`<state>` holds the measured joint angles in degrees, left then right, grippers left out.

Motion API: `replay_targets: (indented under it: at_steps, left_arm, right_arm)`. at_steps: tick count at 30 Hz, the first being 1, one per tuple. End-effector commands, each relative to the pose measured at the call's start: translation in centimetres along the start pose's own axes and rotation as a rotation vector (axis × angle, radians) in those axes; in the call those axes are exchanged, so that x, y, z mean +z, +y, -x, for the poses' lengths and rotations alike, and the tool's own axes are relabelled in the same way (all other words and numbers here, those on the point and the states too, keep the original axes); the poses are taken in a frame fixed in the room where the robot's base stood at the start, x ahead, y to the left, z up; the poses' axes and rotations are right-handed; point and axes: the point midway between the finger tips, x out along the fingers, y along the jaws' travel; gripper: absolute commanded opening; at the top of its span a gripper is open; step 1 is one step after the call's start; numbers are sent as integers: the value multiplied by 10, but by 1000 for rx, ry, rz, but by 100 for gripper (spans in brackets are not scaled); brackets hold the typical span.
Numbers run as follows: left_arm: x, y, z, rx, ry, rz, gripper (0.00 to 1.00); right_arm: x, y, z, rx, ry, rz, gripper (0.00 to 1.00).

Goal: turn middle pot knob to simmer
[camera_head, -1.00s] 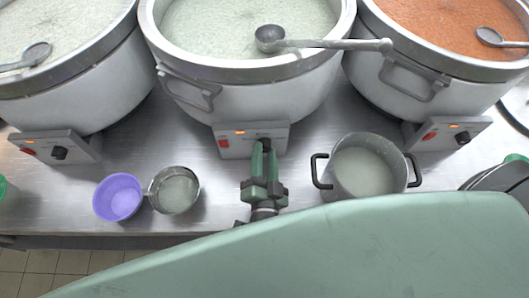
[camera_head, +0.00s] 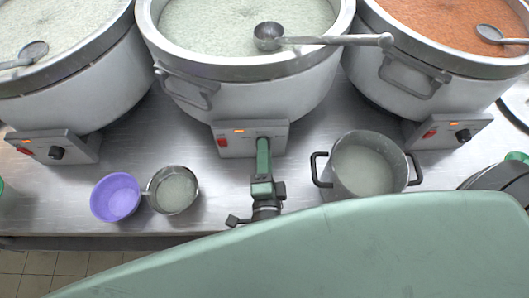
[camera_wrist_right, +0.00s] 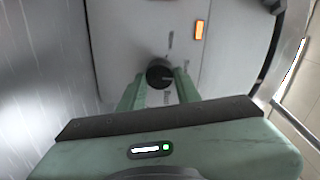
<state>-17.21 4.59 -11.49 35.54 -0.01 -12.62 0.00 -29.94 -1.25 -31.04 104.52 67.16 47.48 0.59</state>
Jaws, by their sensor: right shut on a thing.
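The middle pot (camera_head: 240,100) is a big pale stockpot of whitish congee with a control box (camera_head: 223,146) at its front, bearing a red switch and a lit orange lamp. My right gripper (camera_head: 263,146) is at that box, its green fingers pointing at the panel. In the wrist view the black knob (camera_wrist_right: 160,72) sits between the two fingertips (camera_wrist_right: 160,82), and the gripper is shut on it. A light pointer line shows on the knob's face; the dial lettering is too small to read. In the head view the fingers hide the knob. My left gripper is not in view.
A purple bowl (camera_head: 116,197) and a small metal bowl (camera_head: 173,190) stand left of my gripper. A two-handled saucepan (camera_head: 362,168) stands close on the right. A ladle (camera_head: 320,40) lies across the middle pot. Left (camera_head: 70,95) and right (camera_head: 400,85) pots flank it.

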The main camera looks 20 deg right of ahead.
Motion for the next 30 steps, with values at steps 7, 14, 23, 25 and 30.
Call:
replay_targets:
  at_steps: [7,14,23,25,30]
  left_arm:
    - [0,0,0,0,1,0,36]
    - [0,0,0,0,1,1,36]
    - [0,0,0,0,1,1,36]
    - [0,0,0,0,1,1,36]
    - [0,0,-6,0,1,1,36]
  right_arm:
    - [0,2,1,4,0,-10,0]
    - [0,2,1,4,0,-9,35]
    - [0,1,0,2,0,-9,55]
    - [0,1,1,2,-1,-9,55]
    - [1,3,16,4,-3,-10,55]
